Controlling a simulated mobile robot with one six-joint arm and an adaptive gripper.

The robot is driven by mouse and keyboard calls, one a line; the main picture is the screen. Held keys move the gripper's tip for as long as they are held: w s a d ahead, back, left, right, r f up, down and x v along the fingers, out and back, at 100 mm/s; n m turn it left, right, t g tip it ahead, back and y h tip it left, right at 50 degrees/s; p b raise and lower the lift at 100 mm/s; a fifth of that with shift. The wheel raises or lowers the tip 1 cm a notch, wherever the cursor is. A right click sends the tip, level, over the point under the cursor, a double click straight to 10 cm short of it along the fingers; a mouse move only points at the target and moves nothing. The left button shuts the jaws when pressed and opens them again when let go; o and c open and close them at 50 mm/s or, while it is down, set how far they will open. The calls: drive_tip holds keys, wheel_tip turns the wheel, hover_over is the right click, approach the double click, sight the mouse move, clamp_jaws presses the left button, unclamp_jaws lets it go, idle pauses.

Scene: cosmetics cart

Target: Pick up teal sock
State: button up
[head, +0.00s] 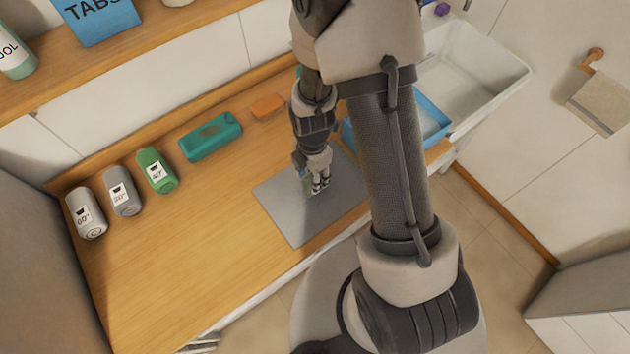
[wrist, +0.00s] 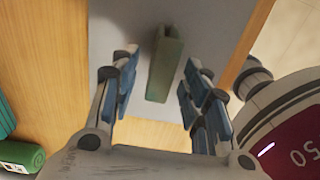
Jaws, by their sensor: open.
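A muted green, narrow folded piece, which looks like the teal sock (wrist: 165,66), lies on a grey mat (wrist: 212,30) in the wrist view. My gripper (wrist: 157,70) is open, with its blue-padded fingers on either side of the sock. I cannot tell whether any finger touches it. In the head view my gripper (head: 318,184) points down over the grey mat (head: 300,222). A little of the sock (head: 306,184) shows beside the fingers there; the rest is hidden by them.
A teal box (head: 211,137) and an orange block (head: 267,105) stand along the back of the wooden counter (head: 180,235). A blue tray (head: 432,118) and white basin (head: 480,75) are right. The front counter is clear.

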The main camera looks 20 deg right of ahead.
drive_tip(key=f, duration=0.5)
drive_tip(key=shift+w+d+f+b, duration=0.1)
drive_tip(key=shift+d+b, duration=0.3)
clamp_jaws()
wheel_tip(320, 180, up, 20)
drive_tip(key=p, duration=0.3)
idle(0.4)
